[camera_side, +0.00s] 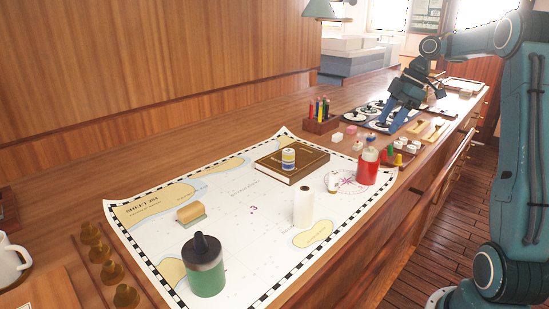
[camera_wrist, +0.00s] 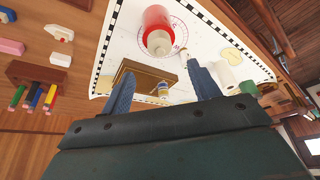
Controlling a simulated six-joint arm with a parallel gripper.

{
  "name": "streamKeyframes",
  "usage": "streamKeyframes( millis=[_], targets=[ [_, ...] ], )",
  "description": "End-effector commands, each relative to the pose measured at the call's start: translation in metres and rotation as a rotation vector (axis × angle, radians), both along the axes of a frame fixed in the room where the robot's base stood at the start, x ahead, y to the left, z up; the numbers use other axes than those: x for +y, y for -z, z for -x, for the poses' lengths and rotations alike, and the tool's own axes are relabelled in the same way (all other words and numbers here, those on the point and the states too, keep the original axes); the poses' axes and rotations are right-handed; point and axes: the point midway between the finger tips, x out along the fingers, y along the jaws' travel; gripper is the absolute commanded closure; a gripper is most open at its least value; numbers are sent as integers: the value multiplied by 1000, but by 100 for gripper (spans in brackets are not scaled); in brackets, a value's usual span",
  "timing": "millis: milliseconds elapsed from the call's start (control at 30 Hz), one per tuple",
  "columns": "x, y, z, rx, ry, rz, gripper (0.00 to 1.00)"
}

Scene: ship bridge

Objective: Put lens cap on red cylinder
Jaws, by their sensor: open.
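The red cylinder (camera_side: 367,171) stands upright at the right edge of the chart, with a narrower pale top. In the wrist view the red cylinder (camera_wrist: 156,20) is at the top middle, beyond my fingers. My gripper (camera_side: 392,122) is open, tilted down over a tray with dark round discs (camera_side: 376,106) at the counter's far part. In the wrist view my gripper (camera_wrist: 161,72) shows two separated blue fingers with nothing held between them. I cannot make out for certain which piece is the lens cap; the discs are partly hidden by my gripper.
A pencil holder (camera_side: 319,123) and small coloured blocks stand between chart and tray.

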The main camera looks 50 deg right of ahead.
Motion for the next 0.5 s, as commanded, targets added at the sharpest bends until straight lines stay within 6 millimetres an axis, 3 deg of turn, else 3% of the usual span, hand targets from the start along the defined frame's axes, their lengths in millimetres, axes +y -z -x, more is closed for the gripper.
streamKeyframes(
  millis=[500],
  targets=[
    [-7,-23,7,1,1,-1,39]
  ],
)
